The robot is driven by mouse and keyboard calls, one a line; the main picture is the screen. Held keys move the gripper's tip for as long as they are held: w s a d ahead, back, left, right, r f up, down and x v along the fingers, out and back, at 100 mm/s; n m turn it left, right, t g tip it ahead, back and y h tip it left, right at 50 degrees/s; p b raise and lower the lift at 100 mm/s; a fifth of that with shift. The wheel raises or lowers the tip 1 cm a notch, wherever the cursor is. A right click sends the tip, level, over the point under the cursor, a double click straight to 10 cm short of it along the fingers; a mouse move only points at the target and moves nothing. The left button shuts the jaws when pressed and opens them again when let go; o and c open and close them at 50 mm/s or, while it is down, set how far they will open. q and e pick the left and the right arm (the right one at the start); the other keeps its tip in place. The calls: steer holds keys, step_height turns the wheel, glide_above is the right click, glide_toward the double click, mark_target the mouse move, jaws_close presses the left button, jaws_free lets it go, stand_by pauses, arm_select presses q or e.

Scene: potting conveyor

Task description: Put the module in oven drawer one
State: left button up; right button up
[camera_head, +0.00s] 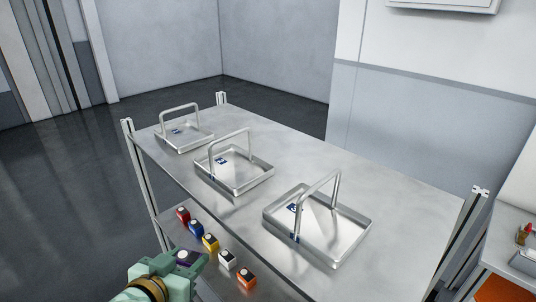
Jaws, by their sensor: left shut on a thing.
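My left gripper (184,262), pale green, is at the bottom left, low beside the near edge of the steel table. It is shut on a small dark purple block with a light top (184,256), which shows between its fingers; the fingers hide most of it. No oven drawer is visible. I cannot tell from the picture whether this block is the module. My right gripper is not in view.
Three steel trays with tall handles, near (351,228), middle (255,178) and far (190,144), stand on the steel table (400,190). On a lower shelf are red (183,215), blue (195,228), yellow (210,242), white (227,259) and orange (246,278) blocks. Posts rise at the table corners.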

arm_select(q)
steer(key=s+a+r+n+y, duration=0.1)
steer(key=a+r+n+y, duration=0.1)
steer(key=r, duration=0.4)
steer(key=shift+s+a+n+y, duration=0.15)
steer(key=shift+a+n+y, duration=0.25)
steer(key=shift+a+y, duration=0.5)
